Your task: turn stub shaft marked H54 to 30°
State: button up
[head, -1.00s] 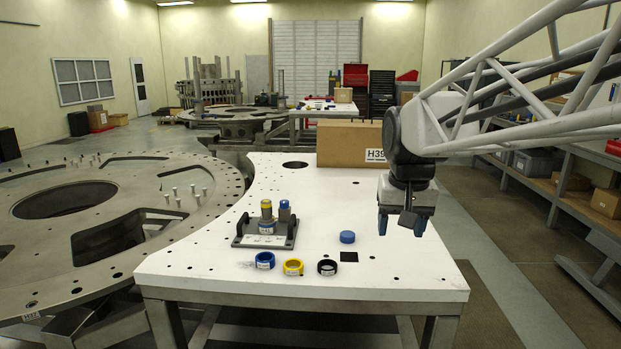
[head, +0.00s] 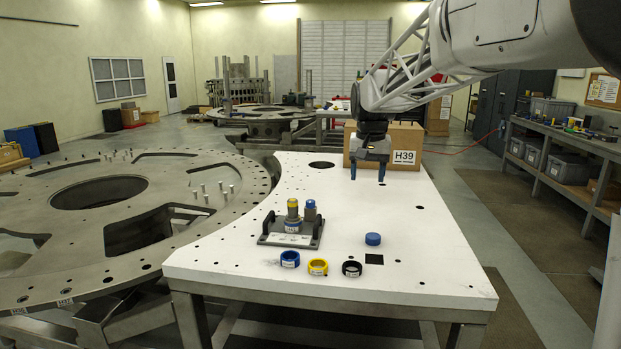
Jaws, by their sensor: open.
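A grey fixture plate (head: 275,240) with two dark handles sits on the white table. My gripper (head: 368,172) is open and empty, pointing down above the table, behind and to the right of the fixture, in front of the cardboard box.
A blue ring (head: 290,259), a yellow ring (head: 317,267) and a black ring (head: 351,268) lie along the front of the white table (head: 430,270). A blue disc (head: 373,239) lies behind them. A cardboard box marked H39 (head: 405,140) stands at the back. A turret plate (head: 60,235) is at left.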

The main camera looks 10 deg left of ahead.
jog(key=w+a+f, duration=0.4)
jog(key=w+a, duration=0.8)
jog(key=w, duration=0.3)
jog(key=g, duration=0.1)
send_over(292, 200)
notch_tip(292, 200, down, 7)
jog(key=shift+d+f, duration=0.1)
jog(key=shift+f, duration=0.05)
jog(key=shift+f, duration=0.25)
jog(key=shift+f, duration=4.2)
jog(key=c, duration=0.7)
